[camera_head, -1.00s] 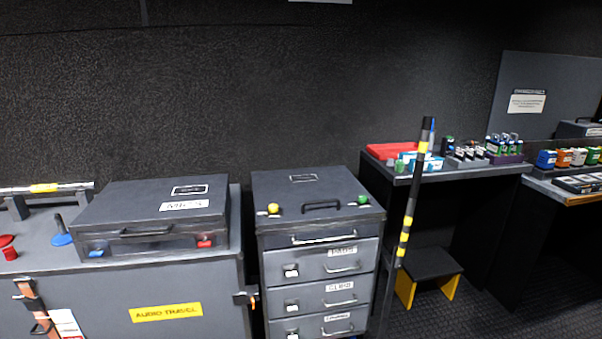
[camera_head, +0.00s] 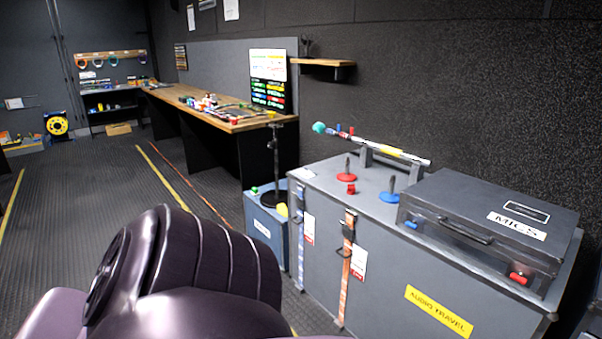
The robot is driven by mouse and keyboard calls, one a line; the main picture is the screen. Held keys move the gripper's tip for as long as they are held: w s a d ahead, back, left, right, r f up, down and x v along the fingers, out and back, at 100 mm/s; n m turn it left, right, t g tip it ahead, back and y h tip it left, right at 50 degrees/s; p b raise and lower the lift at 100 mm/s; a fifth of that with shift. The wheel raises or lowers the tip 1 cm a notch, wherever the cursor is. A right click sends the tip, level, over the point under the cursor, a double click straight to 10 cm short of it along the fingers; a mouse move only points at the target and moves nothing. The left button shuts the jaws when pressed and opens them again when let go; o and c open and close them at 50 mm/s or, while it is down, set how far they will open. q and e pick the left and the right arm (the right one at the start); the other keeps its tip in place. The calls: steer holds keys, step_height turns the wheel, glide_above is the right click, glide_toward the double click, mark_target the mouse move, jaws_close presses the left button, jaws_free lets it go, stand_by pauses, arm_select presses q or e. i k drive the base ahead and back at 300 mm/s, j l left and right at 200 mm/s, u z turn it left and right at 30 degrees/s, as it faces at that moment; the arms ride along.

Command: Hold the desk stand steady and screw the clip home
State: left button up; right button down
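Two small desk stands are on top of the grey audio travel case (camera_head: 380,262). One has a round red base (camera_head: 346,177) and the other a round blue base (camera_head: 389,197). Each has a short dark post and appears upright. A small red piece (camera_head: 351,189) lies just in front of the red stand; I cannot tell if it is a clip. No clip can be made out on either post. Neither gripper is in view. Part of my own arm fills the bottom left.
A boom pole (camera_head: 385,149) rests on a rack behind the stands. A long wooden desk (camera_head: 215,115) lines the wall.

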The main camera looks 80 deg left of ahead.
mark_target(346, 176)
steer(key=u, duration=2.15)
